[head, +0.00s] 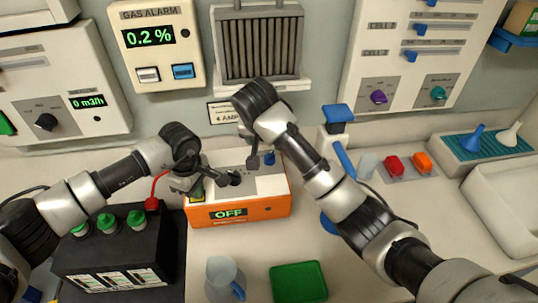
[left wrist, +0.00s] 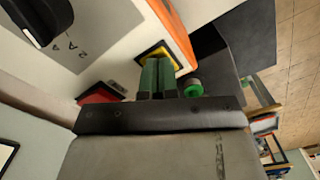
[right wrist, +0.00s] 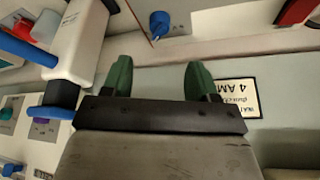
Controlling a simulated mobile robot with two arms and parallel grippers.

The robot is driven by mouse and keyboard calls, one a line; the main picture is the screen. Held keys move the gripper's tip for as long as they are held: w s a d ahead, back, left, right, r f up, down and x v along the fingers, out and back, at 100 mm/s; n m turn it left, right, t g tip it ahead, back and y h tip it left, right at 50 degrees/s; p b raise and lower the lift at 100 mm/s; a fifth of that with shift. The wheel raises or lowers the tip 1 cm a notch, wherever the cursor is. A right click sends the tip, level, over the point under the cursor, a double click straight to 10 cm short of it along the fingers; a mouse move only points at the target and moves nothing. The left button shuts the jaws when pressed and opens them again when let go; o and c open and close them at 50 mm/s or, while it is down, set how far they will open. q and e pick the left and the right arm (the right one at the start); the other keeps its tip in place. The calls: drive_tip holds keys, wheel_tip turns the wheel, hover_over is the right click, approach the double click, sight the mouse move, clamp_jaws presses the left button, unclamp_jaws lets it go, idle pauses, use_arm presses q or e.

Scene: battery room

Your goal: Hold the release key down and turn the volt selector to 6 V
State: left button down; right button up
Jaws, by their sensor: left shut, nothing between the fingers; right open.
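The orange and white charger (head: 240,211) shows OFF on its front display. A black knob (head: 232,178) and a blue knob (head: 269,158) stand on its top panel; I cannot read which is the volt selector. The black knob (left wrist: 40,18) also shows in the left wrist view, with small scale marks. My left gripper (head: 199,187) is shut and empty, its fingertips (left wrist: 157,62) over a yellow-framed dark key (left wrist: 151,50), mostly hidden; I cannot tell if it is pressed. My right gripper (head: 254,162) is open and empty above the charger, near the blue knob (right wrist: 160,22).
A black battery (head: 125,250) with green caps and a red clip stands left of the charger. A clear jug (head: 224,278) and green tray (head: 298,282) are in front. A blue-topped white stand (head: 338,128) rises close to my right arm. Wall units stand behind.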

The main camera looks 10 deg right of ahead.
sight(269, 154)
drive_tip(key=x, duration=1)
drive_tip(key=shift+w+d+f, duration=0.1)
drive_tip(key=shift+f, duration=0.2)
